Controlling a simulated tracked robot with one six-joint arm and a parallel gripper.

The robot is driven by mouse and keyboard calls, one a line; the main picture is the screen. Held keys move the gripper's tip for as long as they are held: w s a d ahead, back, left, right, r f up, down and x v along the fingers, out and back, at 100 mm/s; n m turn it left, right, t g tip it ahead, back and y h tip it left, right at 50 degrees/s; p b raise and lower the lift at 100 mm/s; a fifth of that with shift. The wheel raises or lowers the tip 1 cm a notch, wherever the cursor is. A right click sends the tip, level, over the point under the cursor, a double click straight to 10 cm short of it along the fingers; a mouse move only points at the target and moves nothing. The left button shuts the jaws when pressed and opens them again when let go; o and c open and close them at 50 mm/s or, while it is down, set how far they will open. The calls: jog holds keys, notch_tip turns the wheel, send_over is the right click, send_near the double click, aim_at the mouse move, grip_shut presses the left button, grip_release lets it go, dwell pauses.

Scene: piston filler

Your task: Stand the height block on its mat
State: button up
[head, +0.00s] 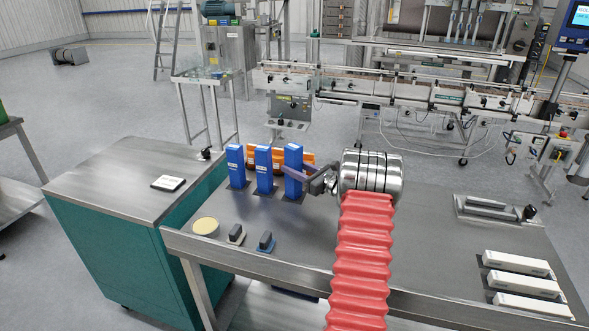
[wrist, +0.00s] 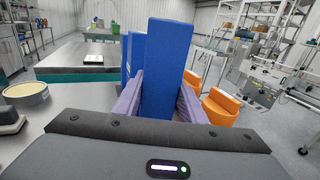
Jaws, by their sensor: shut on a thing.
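Three blue height blocks stand in a row at the back left of the steel table in the head view: a left one (head: 235,165), a middle one (head: 264,169) and a right one (head: 294,158). My gripper (head: 297,173) is shut on the right block, its purple fingers on either side. In the wrist view the held block (wrist: 168,62) rises upright between the fingers (wrist: 160,100). A dark mat (head: 292,198) shows at its foot. I cannot tell whether the block touches it; the fingers hide its lower part in the wrist view.
Orange parts (head: 262,158) stand close behind the blocks. A yellow-topped round tin (head: 205,226) and two dark-handled blocks (head: 236,234) are at the front left. White boxes (head: 517,263) lie at the right, near a metal fixture (head: 495,209). The middle right of the table is clear.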

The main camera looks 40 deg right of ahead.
jog(key=shift+f, duration=0.1)
jog(key=o, duration=1.2)
jog(key=s+d, duration=0.1)
jog(key=s, duration=1.1)
jog(key=shift+a, duration=0.1)
